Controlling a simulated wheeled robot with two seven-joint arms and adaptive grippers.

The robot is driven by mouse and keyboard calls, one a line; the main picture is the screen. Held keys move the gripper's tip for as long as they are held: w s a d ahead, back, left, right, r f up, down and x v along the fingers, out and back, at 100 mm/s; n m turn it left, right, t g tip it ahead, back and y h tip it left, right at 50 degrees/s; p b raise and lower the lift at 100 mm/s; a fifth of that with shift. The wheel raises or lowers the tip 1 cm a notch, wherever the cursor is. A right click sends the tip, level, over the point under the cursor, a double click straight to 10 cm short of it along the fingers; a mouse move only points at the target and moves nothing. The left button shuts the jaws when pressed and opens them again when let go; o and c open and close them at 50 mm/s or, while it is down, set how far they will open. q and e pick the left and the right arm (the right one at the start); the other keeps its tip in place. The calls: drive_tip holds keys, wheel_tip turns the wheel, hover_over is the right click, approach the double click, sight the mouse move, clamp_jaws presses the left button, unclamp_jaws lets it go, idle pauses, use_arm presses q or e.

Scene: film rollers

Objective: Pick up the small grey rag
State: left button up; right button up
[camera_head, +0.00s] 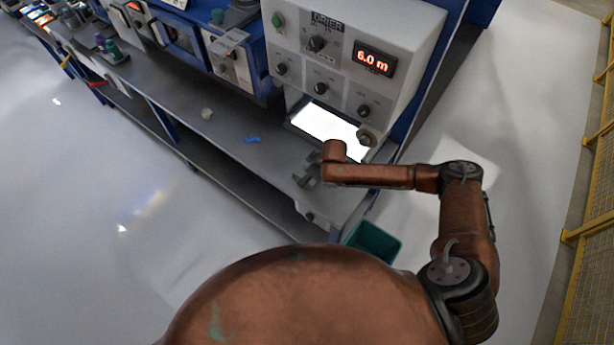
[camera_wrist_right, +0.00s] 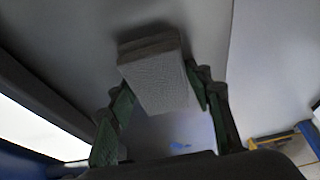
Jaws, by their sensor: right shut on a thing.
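The small grey rag (camera_wrist_right: 158,88) shows in the right wrist view as a folded, textured grey block between the green fingers. My right gripper (camera_wrist_right: 160,82) is shut on it, one finger at each side. In the head view my right gripper (camera_head: 308,172) is over the front of the grey bench, below the lit panel. The rag is hard to tell from the grey fingers there. My left gripper is not in view.
The grey bench (camera_head: 225,137) carries a blue scrap (camera_head: 252,139) and a pale small object (camera_head: 207,113). A machine with a red display (camera_head: 375,60) stands behind my right gripper. A green bin (camera_head: 374,242) is below the bench end. A yellow fence (camera_head: 590,200) stands at right.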

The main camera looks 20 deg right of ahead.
drive_tip(key=shift+f, duration=0.1)
drive_tip(key=shift+r+b, duration=0.3)
drive_tip(key=shift+b, duration=0.15)
wheel_tip(320, 180, up, 3)
drive_tip(key=shift+r, duration=0.15)
drive_tip(key=s+r, duration=0.2)
drive_tip(key=r, duration=0.1)
drive_tip(key=s+r, duration=0.3)
drive_tip(key=shift+s+p, duration=0.1)
drive_tip(key=shift+p, duration=0.2)
drive_tip(key=s+r, duration=0.3)
drive_tip(key=s, duration=0.5)
drive_tip(key=shift+s+r, duration=0.35)
drive_tip(key=shift+s, duration=0.05)
drive_tip(key=shift+a, duration=0.1)
